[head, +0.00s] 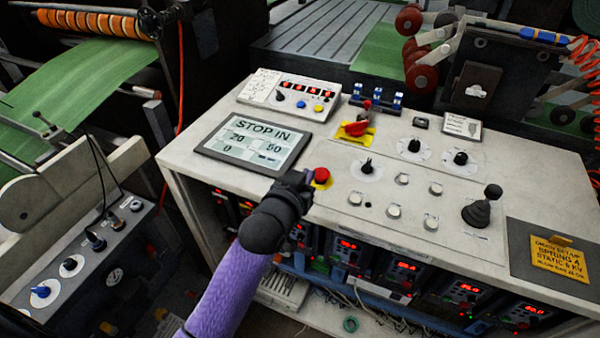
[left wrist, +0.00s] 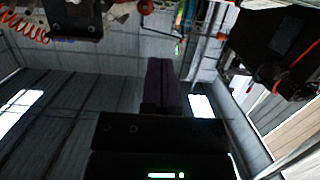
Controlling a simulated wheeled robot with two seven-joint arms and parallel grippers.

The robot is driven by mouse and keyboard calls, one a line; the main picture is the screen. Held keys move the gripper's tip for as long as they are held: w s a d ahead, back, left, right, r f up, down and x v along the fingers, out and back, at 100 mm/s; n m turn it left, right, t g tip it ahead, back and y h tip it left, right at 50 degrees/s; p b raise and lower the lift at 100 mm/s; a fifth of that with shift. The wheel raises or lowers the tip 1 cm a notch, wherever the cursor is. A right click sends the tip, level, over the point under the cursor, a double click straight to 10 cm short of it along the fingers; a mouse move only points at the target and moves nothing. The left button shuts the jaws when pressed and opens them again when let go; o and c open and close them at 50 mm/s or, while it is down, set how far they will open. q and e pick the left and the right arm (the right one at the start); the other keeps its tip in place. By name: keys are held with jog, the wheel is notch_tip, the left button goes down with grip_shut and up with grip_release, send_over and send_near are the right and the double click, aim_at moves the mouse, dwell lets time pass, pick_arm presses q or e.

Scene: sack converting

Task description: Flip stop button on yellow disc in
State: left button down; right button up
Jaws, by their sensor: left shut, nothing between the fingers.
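The stop button (head: 321,174) is a red mushroom head on a yellow disc (head: 323,184), near the front edge of the pale control panel in the head view. My left gripper (head: 304,181) is dark and shut, with nothing in it. Its tip is just left of the button and partly covers the disc's left side. I cannot tell whether it touches the button. The left wrist view shows the room and machinery, not the button. My right gripper is in neither view.
A screen (head: 254,143) reading "STOP IN" lies left of the button. A red rotary handle on a yellow plate (head: 356,133), black knobs (head: 367,166), pale push buttons (head: 394,211) and a black joystick (head: 483,207) stand on the panel (head: 318,225). Lit controllers (head: 403,272) sit below.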

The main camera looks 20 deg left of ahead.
pick_arm(q)
jog(key=shift+v, duration=1.45)
jog(key=shift+r, duration=0.1)
